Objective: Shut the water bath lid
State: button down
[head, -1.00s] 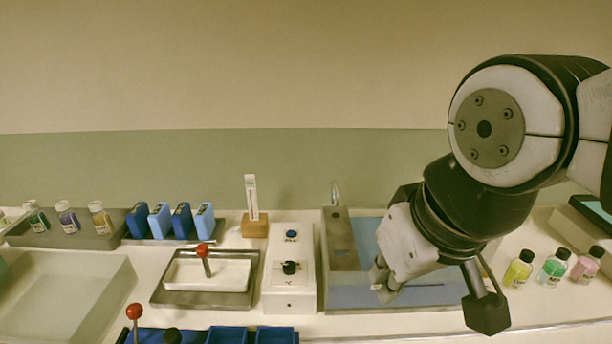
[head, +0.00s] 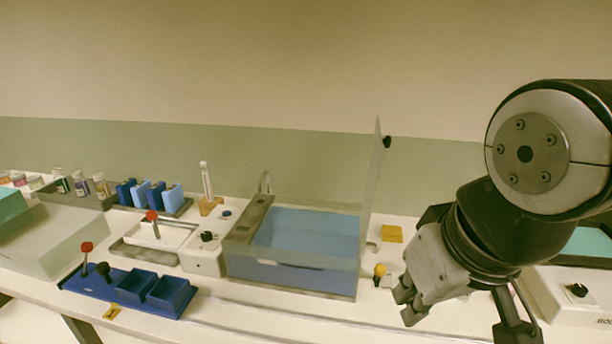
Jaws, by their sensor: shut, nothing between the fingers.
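The water bath (head: 304,279) stands at the middle of the bench, a clear-walled tank with blue water inside. Its lid (head: 372,190) is a clear panel standing upright along the bath's right edge, so the bath is open on top. A black knob (head: 387,142) sits on the right face of the lid near its top. My gripper (head: 410,307) is shut and empty, to the right of the bath and lid, low over the front of the bench. It appears apart from the lid.
A yellow-topped knob (head: 379,271) and a yellow pad (head: 392,233) are right of the bath. A white control box (head: 203,258) stands at its left. A white device (head: 570,292) is at right.

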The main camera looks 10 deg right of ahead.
aim_at(379, 143)
jog(key=k+l, duration=0.15)
jog(key=l, duration=0.2)
jog(key=k+l+u, duration=0.1)
jog(key=l, duration=0.3)
jog(key=k+l, duration=0.25)
jog(key=i+j+z, duration=0.1)
jog(key=i+z, duration=0.2)
jog(key=i+j+z, duration=0.3)
jog(key=k+l, duration=0.1)
